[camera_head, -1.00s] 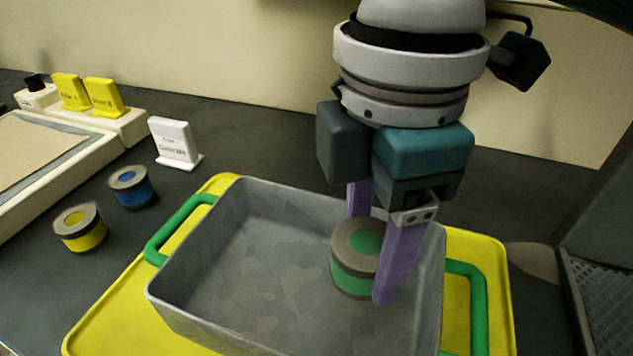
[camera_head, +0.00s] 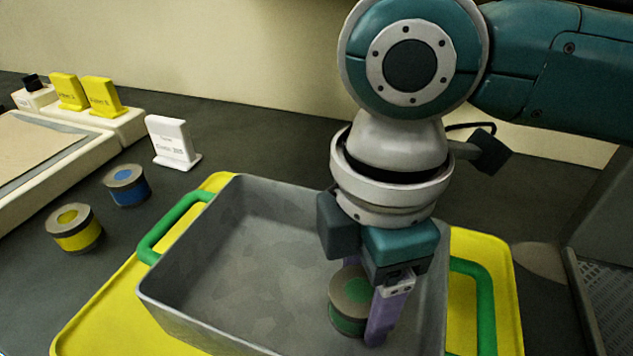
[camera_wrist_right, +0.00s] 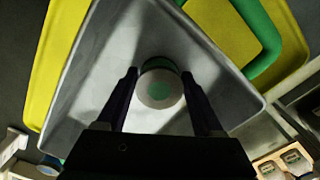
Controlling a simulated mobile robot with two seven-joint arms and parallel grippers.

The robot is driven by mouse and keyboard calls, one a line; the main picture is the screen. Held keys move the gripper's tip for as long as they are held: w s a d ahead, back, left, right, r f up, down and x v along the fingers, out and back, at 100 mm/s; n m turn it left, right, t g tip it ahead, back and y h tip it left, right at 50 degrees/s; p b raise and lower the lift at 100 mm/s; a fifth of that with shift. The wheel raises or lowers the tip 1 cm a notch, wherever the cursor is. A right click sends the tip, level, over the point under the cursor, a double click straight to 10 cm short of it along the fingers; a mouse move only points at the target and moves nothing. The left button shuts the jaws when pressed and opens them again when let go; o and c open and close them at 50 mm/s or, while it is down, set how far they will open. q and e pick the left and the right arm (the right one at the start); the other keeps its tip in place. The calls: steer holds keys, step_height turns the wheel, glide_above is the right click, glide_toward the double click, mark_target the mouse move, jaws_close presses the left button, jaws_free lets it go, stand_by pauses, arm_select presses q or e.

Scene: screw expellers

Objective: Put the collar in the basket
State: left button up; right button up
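The collar (camera_head: 350,291), a short grey cylinder with a green band and green centre, is upright inside the grey basket (camera_head: 225,265), toward its right side. My right gripper (camera_head: 362,305) points down into the basket with its purple fingers on either side of the collar, shut on it. The right wrist view shows the collar (camera_wrist_right: 160,88) between the two fingertips (camera_wrist_right: 160,74). Whether its underside touches the basket floor (camera_wrist_right: 115,70) is hard to tell. My left gripper is not in view.
The basket has green handles (camera_head: 174,228) and stands on a yellow tray (camera_head: 492,262). A blue-banded collar (camera_head: 127,187) and a yellow-banded one (camera_head: 74,229) stand left of it. A white sign (camera_head: 172,141) is behind. A grey machine (camera_head: 605,250) stands at right.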

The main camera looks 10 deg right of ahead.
mark_target(364, 288)
steer(key=o, duration=0.3)
steer(key=shift+r+p, duration=1.2)
steer(key=shift+r, duration=4.95)
